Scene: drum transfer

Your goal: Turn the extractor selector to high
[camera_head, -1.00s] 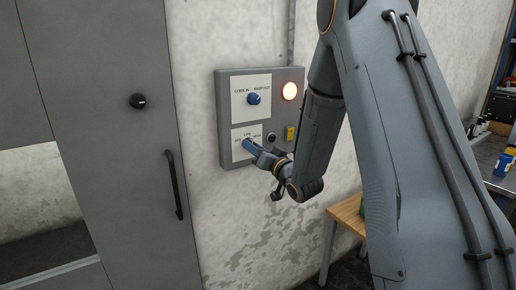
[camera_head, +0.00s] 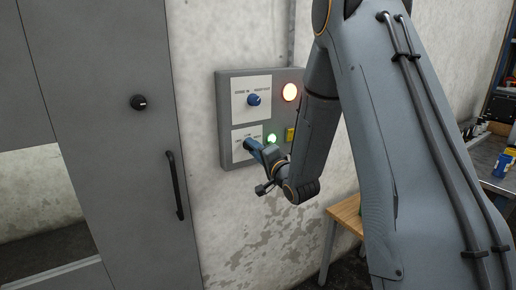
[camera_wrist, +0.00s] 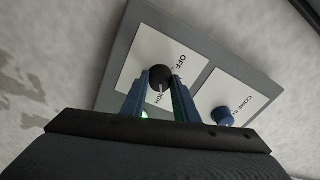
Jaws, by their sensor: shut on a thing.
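The extractor selector is a black knob (camera_wrist: 160,74) with a white pointer line, on a white label plate (camera_wrist: 140,48) of the grey wall panel (camera_head: 226,118). My gripper (camera_wrist: 159,84) is shut on the knob, one blue finger on each side. In the wrist view the pointer line runs toward the partly covered label that ends in "GH"; "OFF" reads on the other side. In the head view my gripper (camera_head: 251,145) reaches the lower plate and hides the knob. A green lamp (camera_head: 271,138) beside it is lit.
Above the selector is a blue knob (camera_head: 254,99) marked COME IN and KEEP OUT, with a lit pale red lamp (camera_head: 290,92) beside it. A yellow switch (camera_head: 290,134) sits at lower right. A grey door with a black handle (camera_head: 175,184) stands left; a wooden stool (camera_head: 346,212) is below right.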

